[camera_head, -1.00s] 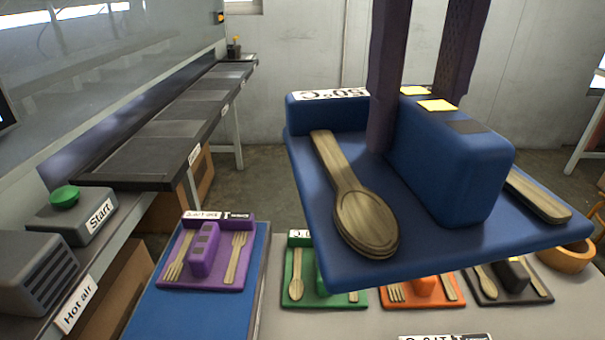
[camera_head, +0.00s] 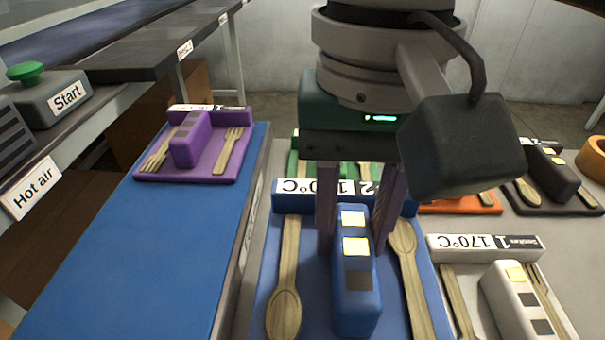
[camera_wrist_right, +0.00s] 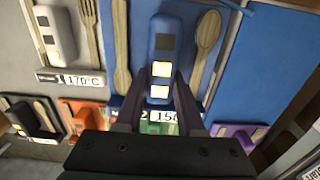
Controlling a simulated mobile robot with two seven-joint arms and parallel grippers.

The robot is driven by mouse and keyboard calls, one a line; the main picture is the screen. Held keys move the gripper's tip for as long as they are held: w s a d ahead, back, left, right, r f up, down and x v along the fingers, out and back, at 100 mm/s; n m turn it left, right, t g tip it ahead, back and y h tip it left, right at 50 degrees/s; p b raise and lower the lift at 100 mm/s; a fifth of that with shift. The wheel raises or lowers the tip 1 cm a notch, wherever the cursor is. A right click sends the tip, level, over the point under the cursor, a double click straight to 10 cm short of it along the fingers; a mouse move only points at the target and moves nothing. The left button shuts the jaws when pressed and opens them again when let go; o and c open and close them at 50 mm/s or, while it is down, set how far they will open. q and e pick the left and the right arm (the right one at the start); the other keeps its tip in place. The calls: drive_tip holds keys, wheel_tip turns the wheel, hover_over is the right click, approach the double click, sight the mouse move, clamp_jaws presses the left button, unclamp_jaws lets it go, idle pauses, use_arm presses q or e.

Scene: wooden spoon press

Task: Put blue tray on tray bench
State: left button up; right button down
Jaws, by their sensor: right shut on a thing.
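The blue tray (camera_head: 318,300) is at the lower middle of the head view, with a raised blue handle block, two wooden utensils and a temperature label. My right gripper (camera_head: 355,222) is shut on the handle block, one finger on each side. The right wrist view shows the same grip on the handle (camera_wrist_right: 161,70). I cannot tell whether the tray hangs just above the grey table or touches it. A blue-topped bench (camera_head: 160,265) lies left of it. I cannot tell if this is the tray bench. My left gripper is not in view.
A purple tray (camera_head: 200,172) sits on the far part of the blue bench; its near part is clear. A white tray (camera_head: 483,246) lies close on the right. Green, orange and black trays are behind. The Start box (camera_head: 45,100) and a dark bench (camera_head: 150,50) are at left.

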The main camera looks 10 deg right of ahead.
sight(353, 223)
wheel_tip(353, 223, down, 8)
drive_tip(key=shift+r+b, duration=0.1)
drive_tip(key=shift+b, duration=0.45)
drive_tip(key=c, duration=0.5)
unclamp_jaws()
drive_tip(key=shift+r, duration=0.3)
wheel_tip(353, 223, up, 12)
drive_tip(key=shift+f+p, duration=0.25)
drive_tip(key=shift+p, duration=0.5)
